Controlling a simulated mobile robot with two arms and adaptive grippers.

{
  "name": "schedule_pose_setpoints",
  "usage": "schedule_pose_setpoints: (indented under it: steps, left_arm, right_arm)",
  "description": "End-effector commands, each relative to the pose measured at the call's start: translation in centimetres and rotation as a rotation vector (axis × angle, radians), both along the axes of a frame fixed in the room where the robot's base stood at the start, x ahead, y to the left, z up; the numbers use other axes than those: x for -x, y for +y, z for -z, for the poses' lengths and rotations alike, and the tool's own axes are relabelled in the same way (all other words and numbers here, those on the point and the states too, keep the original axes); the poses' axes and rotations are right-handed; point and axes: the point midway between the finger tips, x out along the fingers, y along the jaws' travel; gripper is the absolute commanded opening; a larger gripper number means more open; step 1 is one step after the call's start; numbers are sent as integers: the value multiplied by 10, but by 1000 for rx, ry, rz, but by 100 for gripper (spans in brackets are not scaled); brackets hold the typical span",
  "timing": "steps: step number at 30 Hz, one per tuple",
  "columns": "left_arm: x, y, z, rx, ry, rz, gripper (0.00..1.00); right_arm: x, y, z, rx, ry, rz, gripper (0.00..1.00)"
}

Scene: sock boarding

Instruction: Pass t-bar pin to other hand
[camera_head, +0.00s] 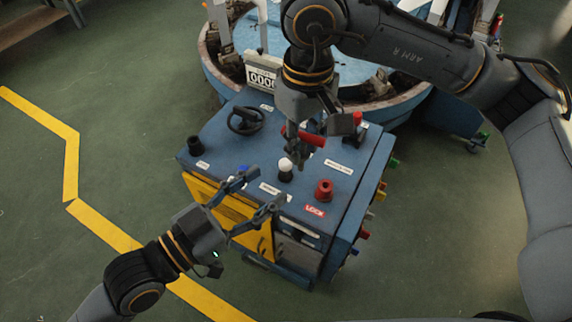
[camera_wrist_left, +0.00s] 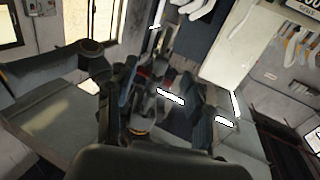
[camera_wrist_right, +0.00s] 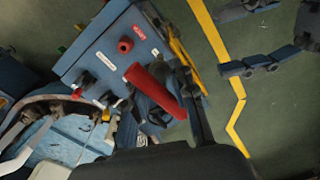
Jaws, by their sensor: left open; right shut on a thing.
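The t-bar pin shows a red cylindrical handle (camera_head: 304,136) in the head view, held above the blue cabinet. My right gripper (camera_head: 296,158) points down and is shut on the pin. In the right wrist view the red handle (camera_wrist_right: 155,88) lies slantwise between the fingers, large and close; the rest of the pin is hard to make out. My left gripper (camera_head: 259,192) is open and empty at the cabinet's front left, lower left of the right gripper and apart from the pin. Its open fingers also show in the right wrist view (camera_wrist_right: 248,42).
The blue cabinet (camera_head: 225,133) carries a black handwheel (camera_head: 248,120), a white-topped knob (camera_head: 285,166), a red knob (camera_head: 324,190) and a black knob (camera_head: 195,145). Its yellow door (camera_head: 215,205) is at the front. A round blue-decked machine (camera_head: 350,70) stands behind.

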Motion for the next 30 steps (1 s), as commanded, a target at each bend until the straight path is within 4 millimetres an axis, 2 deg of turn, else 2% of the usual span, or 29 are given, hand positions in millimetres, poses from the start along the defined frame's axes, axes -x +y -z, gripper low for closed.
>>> schedule_pose_setpoints:
  steps: [9,15,21,30]
  left_arm:
    - [-35,-47,-2,7,-3,0,52]
    - [-53,-71,-1,2,0,0,52]
    - [-61,-82,-1,2,0,1,52]
    - [-62,-83,-1,0,0,1,52]
  right_arm:
    - [0,0,0,0,0,0,0]
    - [0,0,0,0,0,0,0]
    - [0,0,0,0,0,0,0]
    - [0,0,0,0,0,0,0]
